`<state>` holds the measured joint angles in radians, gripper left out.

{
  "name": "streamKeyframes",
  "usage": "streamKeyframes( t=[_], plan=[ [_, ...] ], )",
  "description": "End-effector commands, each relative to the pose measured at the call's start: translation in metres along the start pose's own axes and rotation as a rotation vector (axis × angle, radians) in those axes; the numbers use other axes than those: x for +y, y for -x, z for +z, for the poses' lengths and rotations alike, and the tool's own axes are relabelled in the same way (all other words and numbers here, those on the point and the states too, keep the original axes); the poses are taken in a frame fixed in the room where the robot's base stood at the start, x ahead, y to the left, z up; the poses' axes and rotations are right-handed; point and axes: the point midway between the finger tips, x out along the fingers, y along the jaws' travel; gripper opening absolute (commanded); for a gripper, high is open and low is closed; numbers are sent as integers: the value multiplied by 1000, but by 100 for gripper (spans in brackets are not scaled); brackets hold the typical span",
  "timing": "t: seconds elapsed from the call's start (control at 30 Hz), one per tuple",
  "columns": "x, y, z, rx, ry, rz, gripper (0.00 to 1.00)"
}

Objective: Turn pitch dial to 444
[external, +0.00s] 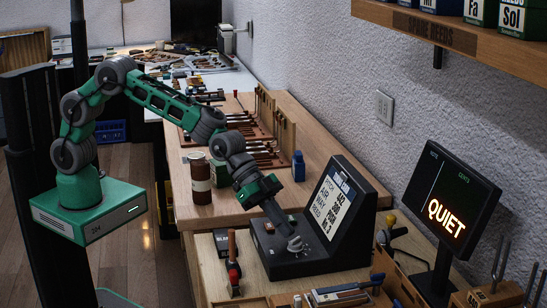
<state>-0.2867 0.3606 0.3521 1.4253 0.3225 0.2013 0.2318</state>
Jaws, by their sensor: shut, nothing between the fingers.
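The black console (318,262) stands on the wooden bench with a sloped screen (335,205) that lists PITCH and other lines; the top value looks like 442, in small print. A grey dial (295,245) sits on the console's low front deck. My gripper (289,232) points down at the dial from above left, with its fingers shut and close to or touching the dial; I cannot tell which. The fingertips and the dial's far side are partly hidden. A small reddish button (269,227) shows on the deck to the left.
A dark display (450,205) reading QUIET stands at the right. A brown jar (201,180), a green box (221,173) and a blue bottle (298,167) stand behind the console.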

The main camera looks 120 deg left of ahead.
Motion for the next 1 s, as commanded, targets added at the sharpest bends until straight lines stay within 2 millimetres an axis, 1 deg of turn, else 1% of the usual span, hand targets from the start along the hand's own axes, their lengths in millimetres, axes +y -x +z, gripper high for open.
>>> streamKeyframes(
  t=[0.1,0.2,0.57,1.0],
  plan=[
    [0,-8,-7,-2,0,1,0],
    [0,-11,-8,-2,1,0,0],
    [0,-11,-8,-1,-2,4,0],
    [-3,-12,-9,-1,-48,55,0]
  ],
)
